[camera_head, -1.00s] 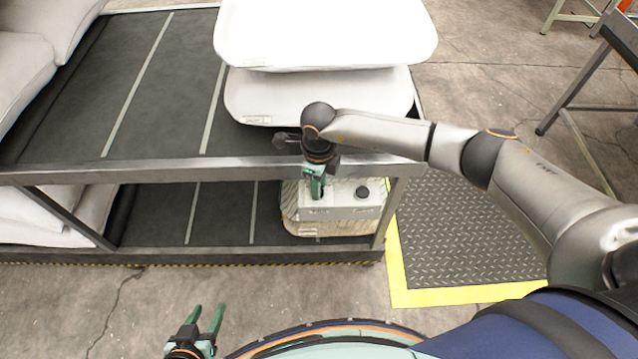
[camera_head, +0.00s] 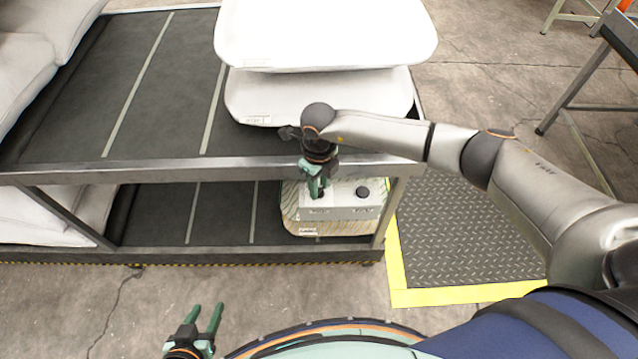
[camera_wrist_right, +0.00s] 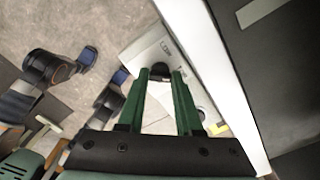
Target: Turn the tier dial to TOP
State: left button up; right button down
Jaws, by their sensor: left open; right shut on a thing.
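A pale grey control box (camera_head: 340,212) sits at the front right of the rack's lower shelf, below the top shelf's front rail. My right gripper (camera_head: 317,194) reaches down in front of the rail to the left part of the box. In the right wrist view its green fingers (camera_wrist_right: 160,76) are closed around a small dark dial (camera_wrist_right: 160,70). Small lettering that looks like "LOW" shows just beyond the dial; its pointer is hidden. A second black knob (camera_head: 362,192) stands on the box's right part, apart from the gripper. My left gripper (camera_head: 207,318) is open and empty near the bottom edge.
White pillows (camera_head: 320,95) are stacked on the dark top shelf (camera_head: 100,110), behind my right arm. The steel front rail (camera_head: 230,170) runs close to my right gripper. A black floor mat with yellow edges (camera_head: 460,240) lies right of the rack.

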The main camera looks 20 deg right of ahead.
jog(key=shift+r, duration=0.1)
jog(key=c, duration=0.6)
grip_release()
notch_tip(320, 180, up, 12)
jog(key=shift+r, duration=0.2)
